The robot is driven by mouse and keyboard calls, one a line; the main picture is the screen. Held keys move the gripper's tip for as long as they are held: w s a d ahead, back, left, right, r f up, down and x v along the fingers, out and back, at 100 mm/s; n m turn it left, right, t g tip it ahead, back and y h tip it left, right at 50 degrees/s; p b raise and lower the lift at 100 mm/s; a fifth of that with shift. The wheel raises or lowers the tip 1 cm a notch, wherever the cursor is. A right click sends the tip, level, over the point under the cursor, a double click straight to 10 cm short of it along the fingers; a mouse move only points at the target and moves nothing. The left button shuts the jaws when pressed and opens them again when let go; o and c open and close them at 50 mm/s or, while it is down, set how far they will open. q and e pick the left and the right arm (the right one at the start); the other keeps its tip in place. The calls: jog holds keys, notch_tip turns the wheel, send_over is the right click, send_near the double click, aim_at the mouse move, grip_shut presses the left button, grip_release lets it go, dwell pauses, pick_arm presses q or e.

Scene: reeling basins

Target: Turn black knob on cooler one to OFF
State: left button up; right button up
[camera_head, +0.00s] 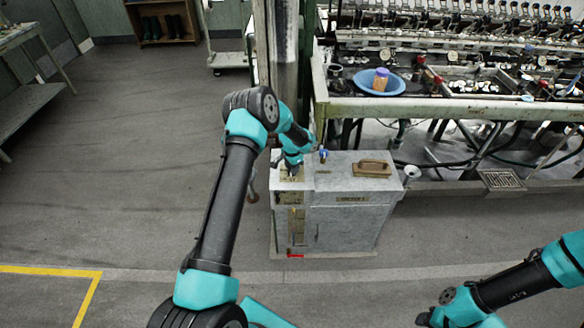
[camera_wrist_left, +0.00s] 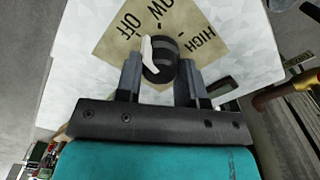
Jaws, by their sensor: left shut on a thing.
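The cooler (camera_head: 345,225) is a grey box on the floor, with a label plate on its front. In the left wrist view, a black knob (camera_wrist_left: 162,68) with a white pointer (camera_wrist_left: 147,50) sits on a tan dial plate (camera_wrist_left: 108,45) marked OFF, LOW and HIGH. The pointer's far end is toward the OFF and LOW side; its exact mark is hard to tell. My left gripper (camera_wrist_left: 158,72) is shut on the knob, one finger on each side. In the head view, my left gripper (camera_head: 291,172) is at the cooler's top left, hiding the knob. My right gripper (camera_head: 426,318) is at the bottom edge, fingers unclear.
A brown handle (camera_head: 373,168) and a blue valve (camera_head: 323,154) are on the cooler's top. The reeling bench (camera_head: 440,106), with a blue basin (camera_head: 380,83), stands behind. A metal post (camera_head: 278,60) rises behind my left arm.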

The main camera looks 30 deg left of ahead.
pick_arm(q)
jog(key=shift+n, duration=1.2)
jog(key=o, duration=0.9)
notch_tip(320, 180, up, 18)
jog(key=shift+f, duration=0.25)
jog(key=shift+d+f, duration=0.1)
